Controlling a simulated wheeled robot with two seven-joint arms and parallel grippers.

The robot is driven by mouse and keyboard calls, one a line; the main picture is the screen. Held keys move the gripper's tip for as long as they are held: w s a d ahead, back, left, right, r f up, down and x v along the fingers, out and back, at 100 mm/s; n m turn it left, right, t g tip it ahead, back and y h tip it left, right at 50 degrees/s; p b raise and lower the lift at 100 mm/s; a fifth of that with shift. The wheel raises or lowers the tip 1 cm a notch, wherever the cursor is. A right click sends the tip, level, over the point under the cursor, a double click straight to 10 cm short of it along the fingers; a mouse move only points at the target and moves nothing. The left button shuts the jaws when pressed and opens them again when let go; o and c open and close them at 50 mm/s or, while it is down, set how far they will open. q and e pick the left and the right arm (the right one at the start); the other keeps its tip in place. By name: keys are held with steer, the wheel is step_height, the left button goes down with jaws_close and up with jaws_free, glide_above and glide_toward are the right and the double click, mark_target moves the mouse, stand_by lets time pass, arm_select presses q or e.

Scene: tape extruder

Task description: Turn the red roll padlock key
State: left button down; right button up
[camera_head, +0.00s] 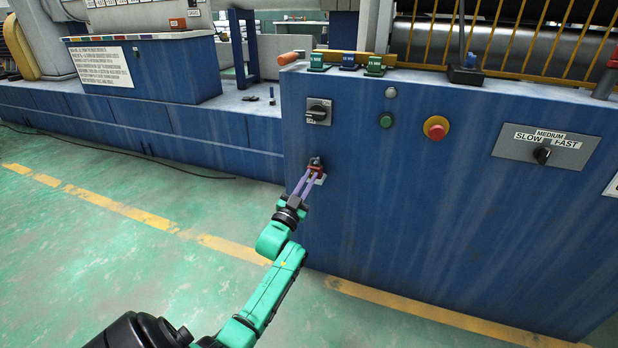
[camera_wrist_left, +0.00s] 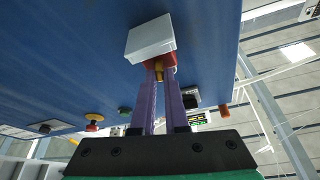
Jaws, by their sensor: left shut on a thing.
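The red padlock (camera_head: 316,168) hangs on the front of the blue machine cabinet, near its left edge. In the left wrist view a white box-shaped plate (camera_wrist_left: 151,39) is above it, and a bit of the red padlock body (camera_wrist_left: 166,59) shows. My left gripper (camera_head: 309,177) has long purple fingers that reach up to the padlock. In the left wrist view the fingertips (camera_wrist_left: 159,72) are shut on a small brass-coloured key (camera_wrist_left: 159,74) at the padlock. The fingers hide part of the key. My right gripper is not in view.
Above the padlock is a black rotary switch (camera_head: 318,112). To its right are a green button (camera_head: 386,120), a red mushroom button (camera_head: 436,128) and a speed selector plate (camera_head: 545,147). The green floor (camera_head: 130,260) in front is clear.

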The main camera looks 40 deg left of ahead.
arm_select(q)
steer(key=m+h+p, duration=0.1)
steer(key=m, duration=0.3)
steer(key=m+g+h+p, duration=0.1)
steer(key=m+h+p, duration=0.1)
steer(key=m, duration=0.2)
steer(key=m+g+h+p, duration=0.1)
steer(key=m+h, duration=0.1)
steer(key=m, duration=0.3)
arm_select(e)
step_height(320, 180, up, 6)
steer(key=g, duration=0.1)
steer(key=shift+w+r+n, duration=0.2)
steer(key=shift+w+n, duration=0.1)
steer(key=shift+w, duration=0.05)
arm_select(q)
steer(key=shift+p, duration=0.3)
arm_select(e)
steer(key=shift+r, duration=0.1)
arm_select(q)
steer(key=c, duration=0.9)
jaws_free()
steer(key=shift+r, duration=0.1)
steer(key=shift+f, duration=0.25)
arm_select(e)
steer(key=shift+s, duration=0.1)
